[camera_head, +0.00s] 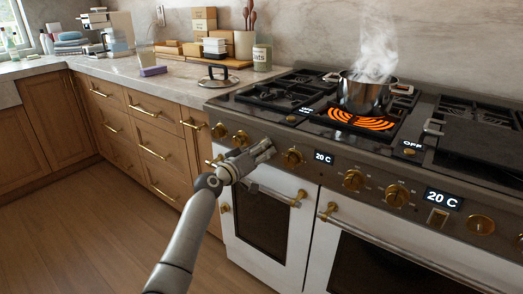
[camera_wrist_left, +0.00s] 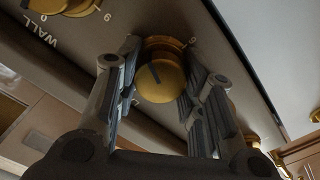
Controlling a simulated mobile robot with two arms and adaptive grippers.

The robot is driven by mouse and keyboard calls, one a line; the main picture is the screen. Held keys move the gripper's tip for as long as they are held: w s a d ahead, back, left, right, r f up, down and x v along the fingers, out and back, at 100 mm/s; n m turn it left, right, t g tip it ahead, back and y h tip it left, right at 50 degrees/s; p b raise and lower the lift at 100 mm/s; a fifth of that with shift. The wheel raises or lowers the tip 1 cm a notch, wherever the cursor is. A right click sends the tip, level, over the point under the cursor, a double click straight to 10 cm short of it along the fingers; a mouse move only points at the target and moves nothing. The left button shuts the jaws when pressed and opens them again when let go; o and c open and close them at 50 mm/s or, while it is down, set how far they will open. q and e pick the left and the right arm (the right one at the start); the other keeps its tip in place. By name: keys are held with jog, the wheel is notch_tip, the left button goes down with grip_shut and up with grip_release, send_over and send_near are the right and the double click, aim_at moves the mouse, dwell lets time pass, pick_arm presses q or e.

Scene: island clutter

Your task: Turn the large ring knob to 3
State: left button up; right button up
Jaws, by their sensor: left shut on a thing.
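My left gripper (camera_head: 264,150) is at the front control panel (camera_head: 333,172) of the range, reaching in from the left. In the left wrist view its fingers (camera_wrist_left: 162,80) are closed on both sides of a round brass knob (camera_wrist_left: 155,82) with a dark pointer mark. Another brass knob (camera_wrist_left: 62,6), labelled WALL, shows at the upper left of the wrist view. My right gripper is not in view.
A steaming steel pot (camera_head: 365,94) stands at the back, behind a glowing orange burner (camera_head: 358,119). More brass knobs (camera_head: 292,158) line the panel. Oven handles (camera_head: 272,194) project below it. A pot lid (camera_head: 219,78) lies on the counter at left.

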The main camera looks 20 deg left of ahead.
pick_arm(q)
jog(key=n, duration=0.2)
jog(key=shift+n+p, duration=0.35)
jog(key=shift+n, duration=0.05)
jog(key=shift+f+n, duration=0.1)
jog(key=shift+n, duration=0.6)
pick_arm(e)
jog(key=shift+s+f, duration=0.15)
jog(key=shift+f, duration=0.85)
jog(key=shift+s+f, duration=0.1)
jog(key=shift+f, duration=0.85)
pick_arm(q)
jog(key=o, duration=1)
jog(key=shift+o, duration=0.2)
